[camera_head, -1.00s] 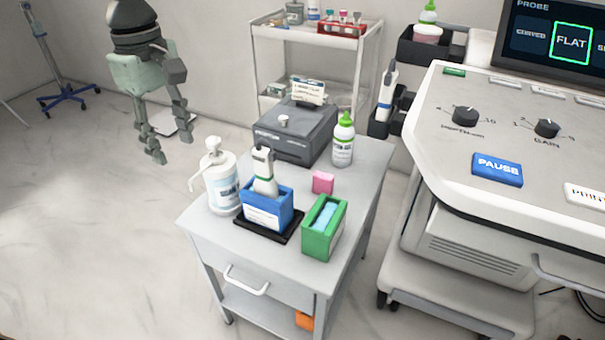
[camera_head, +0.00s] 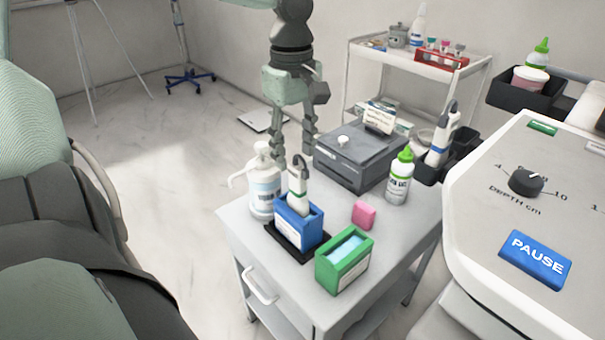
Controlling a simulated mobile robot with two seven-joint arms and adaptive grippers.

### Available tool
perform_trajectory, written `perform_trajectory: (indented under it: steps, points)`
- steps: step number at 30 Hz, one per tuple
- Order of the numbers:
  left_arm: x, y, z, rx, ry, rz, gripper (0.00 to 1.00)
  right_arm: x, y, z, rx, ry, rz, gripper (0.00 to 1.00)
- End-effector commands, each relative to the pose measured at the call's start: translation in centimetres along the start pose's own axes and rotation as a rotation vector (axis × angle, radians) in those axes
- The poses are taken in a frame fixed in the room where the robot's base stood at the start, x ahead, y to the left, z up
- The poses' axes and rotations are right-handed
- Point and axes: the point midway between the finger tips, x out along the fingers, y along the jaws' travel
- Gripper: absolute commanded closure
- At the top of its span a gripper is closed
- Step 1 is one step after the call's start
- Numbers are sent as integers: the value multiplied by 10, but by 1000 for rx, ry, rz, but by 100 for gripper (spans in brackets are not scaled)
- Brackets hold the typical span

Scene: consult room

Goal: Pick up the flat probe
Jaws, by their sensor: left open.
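Another white probe (camera_head: 441,136) leans in a black holder (camera_head: 430,169) on the machine's side. I cannot tell from their shapes which is the flat one. My left gripper (camera_head: 293,158) is open and empty, fingers pointing down. It appears just behind the probe in the blue holder, with its fingertips partly hidden by the pump bottle and probe. My right gripper is not in view.
A white pump bottle (camera_head: 263,184) stands close left of the blue holder. A green box (camera_head: 344,262), pink block (camera_head: 363,215), green-capped bottle (camera_head: 398,180) and dark grey printer-like box (camera_head: 358,158) share the cart top. The machine's console (camera_head: 500,215) stands to the right.

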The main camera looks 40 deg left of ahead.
Motion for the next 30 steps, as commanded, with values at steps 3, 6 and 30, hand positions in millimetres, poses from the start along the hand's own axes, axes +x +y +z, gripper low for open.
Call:
perform_trajectory:
  steps: [3,6,30]
  points:
    - [15,0,1,1,-1,-4,55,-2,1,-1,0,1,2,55]
    - [31,2,2,1,0,-6,55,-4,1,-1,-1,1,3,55]
    - [57,4,2,1,0,0,94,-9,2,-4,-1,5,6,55]
